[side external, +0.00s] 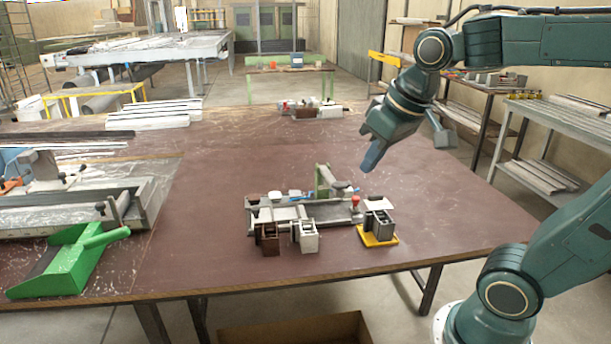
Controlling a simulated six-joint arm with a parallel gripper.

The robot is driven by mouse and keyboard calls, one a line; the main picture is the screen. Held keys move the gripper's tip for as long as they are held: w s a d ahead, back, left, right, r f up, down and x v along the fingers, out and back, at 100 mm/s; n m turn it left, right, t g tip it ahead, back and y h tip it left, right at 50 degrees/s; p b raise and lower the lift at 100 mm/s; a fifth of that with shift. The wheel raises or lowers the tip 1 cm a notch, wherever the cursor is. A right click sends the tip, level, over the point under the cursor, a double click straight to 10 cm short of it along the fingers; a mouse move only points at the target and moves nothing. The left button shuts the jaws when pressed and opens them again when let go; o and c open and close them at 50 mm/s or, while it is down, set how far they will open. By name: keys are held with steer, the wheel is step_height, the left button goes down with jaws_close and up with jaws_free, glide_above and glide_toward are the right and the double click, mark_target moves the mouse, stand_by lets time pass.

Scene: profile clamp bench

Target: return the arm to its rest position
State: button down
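My gripper (409,156) hangs tilted in the air above the right part of the brown bench (230,170). Its two fingers are spread wide apart, and I see nothing between them. It is above and to the right of the clamp fixture (330,212), clear of it. The fixture is a grey metal base with a green upright and a red knob. A dark block with a pale plate on top (378,220) sits on a yellow base at the fixture's right end.
A brown block (268,239) and a grey block (307,236) stand at the fixture's front. A green dustpan (70,260) and a machine lie at the left. More small parts (310,109) sit at the bench's back edge. Shelves (560,130) stand at the right.

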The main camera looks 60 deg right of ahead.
steer(key=s+a+f+n, duration=0.1)
steer(key=s+a+f, duration=0.2)
steer(key=s, duration=0.4)
steer(key=shift+s+a+n+t+y, duration=0.15)
steer(key=shift+s+n+t+y, duration=0.15)
steer(key=shift+s, duration=0.1)
